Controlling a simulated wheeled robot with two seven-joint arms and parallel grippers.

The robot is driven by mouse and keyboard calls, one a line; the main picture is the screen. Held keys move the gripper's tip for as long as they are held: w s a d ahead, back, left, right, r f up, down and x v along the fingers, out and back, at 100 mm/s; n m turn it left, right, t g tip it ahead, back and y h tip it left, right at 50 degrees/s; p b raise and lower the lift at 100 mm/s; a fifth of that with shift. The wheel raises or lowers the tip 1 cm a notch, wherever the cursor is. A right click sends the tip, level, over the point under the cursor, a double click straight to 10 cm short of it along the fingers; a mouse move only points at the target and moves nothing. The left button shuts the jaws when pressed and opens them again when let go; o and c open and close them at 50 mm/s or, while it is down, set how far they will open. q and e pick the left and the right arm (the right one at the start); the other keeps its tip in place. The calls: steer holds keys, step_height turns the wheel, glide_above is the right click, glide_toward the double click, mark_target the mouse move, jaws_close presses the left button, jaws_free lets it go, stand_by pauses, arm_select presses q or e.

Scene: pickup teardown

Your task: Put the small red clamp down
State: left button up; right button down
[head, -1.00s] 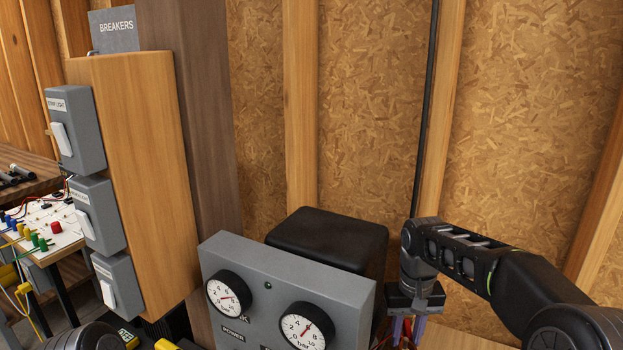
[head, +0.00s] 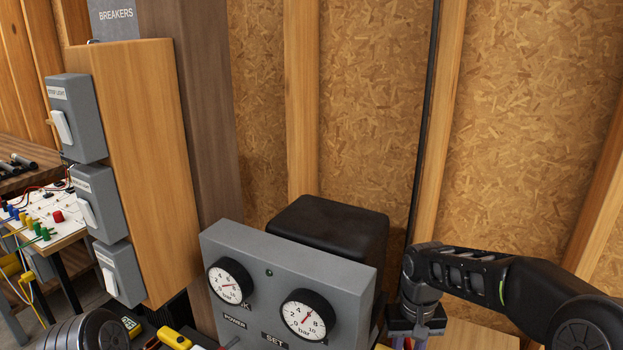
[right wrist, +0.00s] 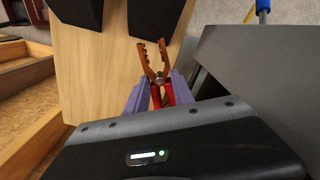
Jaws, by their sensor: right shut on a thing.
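The small red clamp (right wrist: 155,75) shows in the right wrist view, with copper-coloured toothed jaws spread apart and red handles. My right gripper (right wrist: 160,92) is shut on the red handles, between its two purple fingers. The clamp's jaws point away from the gripper, over a pale wooden surface (right wrist: 95,60). I cannot tell whether the clamp touches that surface. In the head view my right gripper (head: 408,342) is at the bottom edge, right of the grey gauge panel, and the clamp is not clearly visible there. My left gripper is out of view.
The grey gauge panel (head: 262,262) stands close left of my right gripper, with a black box (head: 328,232) behind it. Breaker boxes (head: 76,118) are on a wooden post at left. A board with coloured plugs (head: 62,202) is at far left.

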step_height(320, 180, up, 7)
steer(key=p, duration=0.3)
steer(key=shift+f, duration=0.35)
step_height(320, 180, down, 6)
steer(key=b, duration=0.3)
steer(key=shift+r, duration=0.25)
steer(key=shift+f, duration=0.45)
